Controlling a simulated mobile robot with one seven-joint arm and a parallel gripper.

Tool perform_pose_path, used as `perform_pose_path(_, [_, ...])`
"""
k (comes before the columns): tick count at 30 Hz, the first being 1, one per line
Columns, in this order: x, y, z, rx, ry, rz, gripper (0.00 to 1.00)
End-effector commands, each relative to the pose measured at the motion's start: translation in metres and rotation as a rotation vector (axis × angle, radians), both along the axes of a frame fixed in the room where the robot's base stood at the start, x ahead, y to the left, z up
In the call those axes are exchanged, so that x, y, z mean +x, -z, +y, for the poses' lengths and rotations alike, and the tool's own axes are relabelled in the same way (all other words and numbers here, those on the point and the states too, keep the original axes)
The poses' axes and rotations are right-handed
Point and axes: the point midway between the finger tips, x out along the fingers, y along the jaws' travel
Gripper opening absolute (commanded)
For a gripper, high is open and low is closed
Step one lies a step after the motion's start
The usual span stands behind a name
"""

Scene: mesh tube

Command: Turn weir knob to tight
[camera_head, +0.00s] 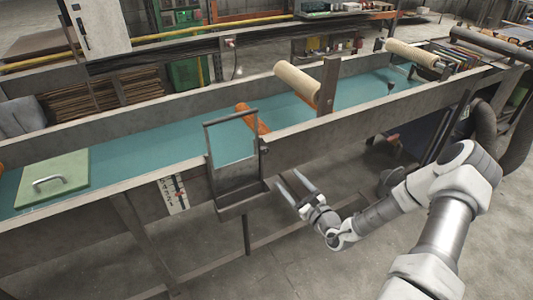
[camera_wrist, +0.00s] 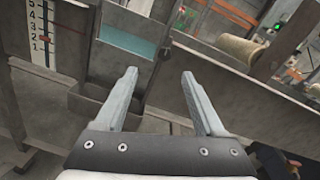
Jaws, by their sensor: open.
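The weir is a grey metal frame (camera_head: 208,150) standing at the near side of the trough, with a box-shaped tray (camera_head: 243,203) below it. A small dark part at the frame's right post (camera_head: 264,148) may be the weir knob; it is too small to tell its setting. My gripper (camera_head: 288,178) is open and empty, to the right of the tray and below the trough's rim. Its two fingers also show apart in the wrist view (camera_wrist: 160,73).
A numbered gauge with a red marker (camera_head: 179,192) is on the trough's near wall, left of the weir. Tan rollers (camera_head: 297,82) and a green board with a handle (camera_head: 60,175) sit on the trough. A trough leg (camera_head: 135,228) stands left; open floor lies in front.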

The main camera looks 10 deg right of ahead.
Motion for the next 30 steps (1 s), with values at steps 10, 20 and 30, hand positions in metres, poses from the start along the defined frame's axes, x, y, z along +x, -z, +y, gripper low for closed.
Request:
perform_pose_path(10, [0.020,0.012,-0.003,0.028,0.054,0.019,0.71])
perform_pose_path(20, [0.088,0.011,0.020,0.028,0.053,0.018,0.71])
perform_pose_path(30, [0.147,0.012,0.039,0.027,0.052,0.019,0.71])
